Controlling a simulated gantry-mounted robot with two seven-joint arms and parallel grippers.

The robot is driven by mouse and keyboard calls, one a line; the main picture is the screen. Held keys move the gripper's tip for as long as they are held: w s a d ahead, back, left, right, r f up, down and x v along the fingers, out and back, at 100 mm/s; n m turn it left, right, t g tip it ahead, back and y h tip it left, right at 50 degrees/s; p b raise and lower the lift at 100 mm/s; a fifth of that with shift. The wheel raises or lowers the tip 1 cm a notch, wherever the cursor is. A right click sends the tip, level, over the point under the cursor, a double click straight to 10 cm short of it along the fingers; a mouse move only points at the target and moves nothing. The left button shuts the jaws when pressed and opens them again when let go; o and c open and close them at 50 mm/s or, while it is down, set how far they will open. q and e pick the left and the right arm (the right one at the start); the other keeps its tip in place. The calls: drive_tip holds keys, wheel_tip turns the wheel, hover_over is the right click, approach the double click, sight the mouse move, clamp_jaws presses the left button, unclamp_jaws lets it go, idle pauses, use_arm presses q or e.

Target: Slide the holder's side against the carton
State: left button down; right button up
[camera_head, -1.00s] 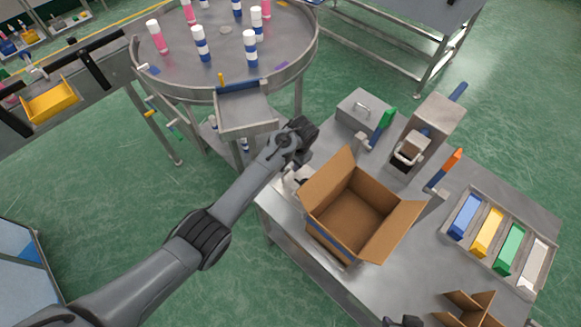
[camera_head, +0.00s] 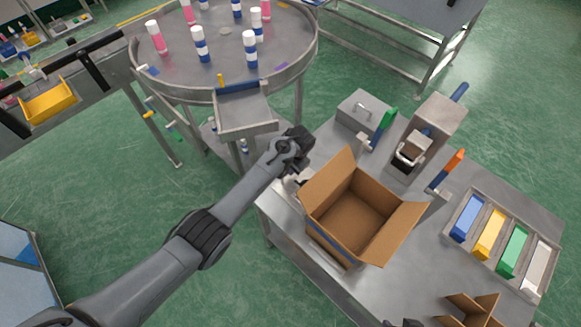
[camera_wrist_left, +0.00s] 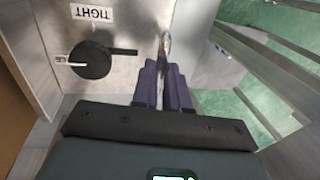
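The open cardboard carton (camera_head: 352,218) stands on the steel bench. My left gripper (camera_head: 296,164) is at the bench's left edge, just left of the carton; its fingers are hidden by my wrist. In the left wrist view the purple-grey fingers (camera_wrist_left: 164,78) are close together around a thin shiny metal handle (camera_wrist_left: 164,48). Next to them is a metal plate, seemingly part of the holder (camera_wrist_left: 120,20), with a black knob (camera_wrist_left: 90,59) and a label reading TIGHT. A strip of the carton shows at far left (camera_wrist_left: 14,110). The gap between holder side and carton cannot be judged.
A steel box with a handle (camera_head: 362,112) and a press-like machine (camera_head: 432,125) stand behind the carton. A rack of coloured blocks (camera_head: 494,240) is at right. A cardboard divider (camera_head: 470,310) and a dark tip, possibly my right gripper (camera_head: 406,323), show at the bottom edge.

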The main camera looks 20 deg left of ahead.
idle(0.3)
use_arm(q)
drive_tip(key=shift+s+d+r+p, duration=0.1)
drive_tip(key=shift+d+p, duration=0.2)
drive_tip(key=d, duration=0.1)
drive_tip(key=s+d+p, duration=0.1)
drive_tip(key=d+p, duration=0.1)
drive_tip(key=shift+s+d, duration=0.25)
drive_tip(key=shift+s, duration=0.05)
drive_tip(key=shift+d, duration=0.15)
drive_tip(key=c, duration=1.1)
unclamp_jaws()
drive_tip(key=shift+c, duration=0.2)
